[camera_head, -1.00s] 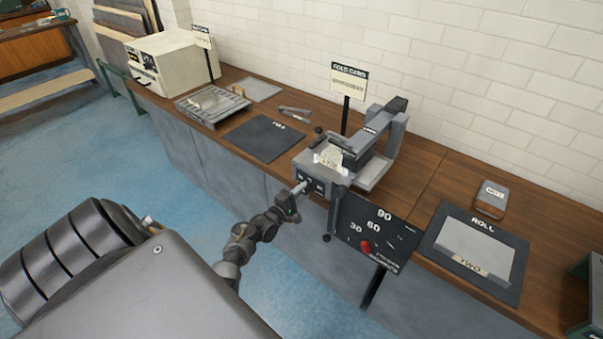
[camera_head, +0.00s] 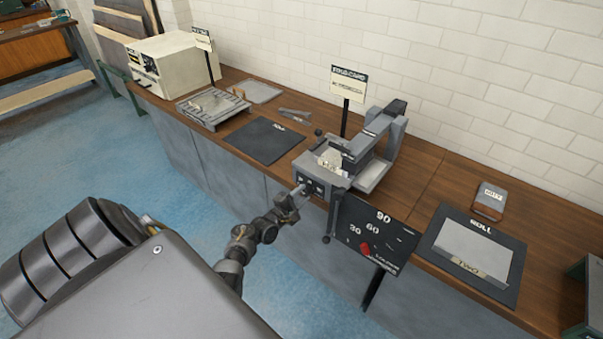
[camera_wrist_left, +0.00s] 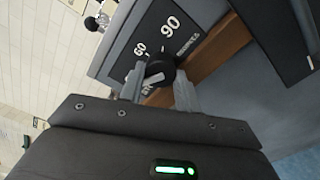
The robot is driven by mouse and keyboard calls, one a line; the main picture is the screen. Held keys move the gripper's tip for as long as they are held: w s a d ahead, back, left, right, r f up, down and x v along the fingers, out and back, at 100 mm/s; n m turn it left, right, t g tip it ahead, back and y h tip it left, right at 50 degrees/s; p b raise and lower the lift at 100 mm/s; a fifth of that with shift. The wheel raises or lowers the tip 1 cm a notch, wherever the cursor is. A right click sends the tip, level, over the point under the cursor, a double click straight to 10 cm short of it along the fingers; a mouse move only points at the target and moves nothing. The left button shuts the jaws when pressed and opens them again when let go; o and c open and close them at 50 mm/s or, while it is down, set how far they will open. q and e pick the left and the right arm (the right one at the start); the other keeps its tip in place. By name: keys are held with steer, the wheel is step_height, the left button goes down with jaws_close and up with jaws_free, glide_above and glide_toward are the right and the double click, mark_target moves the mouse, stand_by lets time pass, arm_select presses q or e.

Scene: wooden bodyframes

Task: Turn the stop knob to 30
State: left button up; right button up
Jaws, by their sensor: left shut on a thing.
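A black knob (camera_wrist_left: 160,68) sits between the fingers of my left gripper (camera_wrist_left: 158,88) in the left wrist view, and the gripper is shut on it. A pale mark shows at the knob's lower side. A dark board (camera_wrist_left: 120,50) with 60 and 90 on it lies behind. In the head view my left gripper (camera_head: 298,192) is at the front of the grey bench machine (camera_head: 372,178). The dark board (camera_head: 400,238) stands to its right, with 30, 60, 90 and a red part (camera_head: 365,249) near its bottom. The exact setting cannot be read. My right gripper is not seen.
A roll mat (camera_head: 508,285) and a small grey-brown block (camera_head: 490,200) lie on the wooden bench at right. A dark mat (camera_head: 262,141), a grey tray (camera_head: 208,106) and a cream box (camera_head: 172,62) stand at left. Open blue floor lies before the bench.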

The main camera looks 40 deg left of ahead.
arm_select(q)
steer(key=o, duration=1)
steer(key=shift+s, duration=0.15)
steer(key=s, duration=1)
steer(key=shift+s+d, duration=0.1)
steer(key=shift+s, duration=0.2)
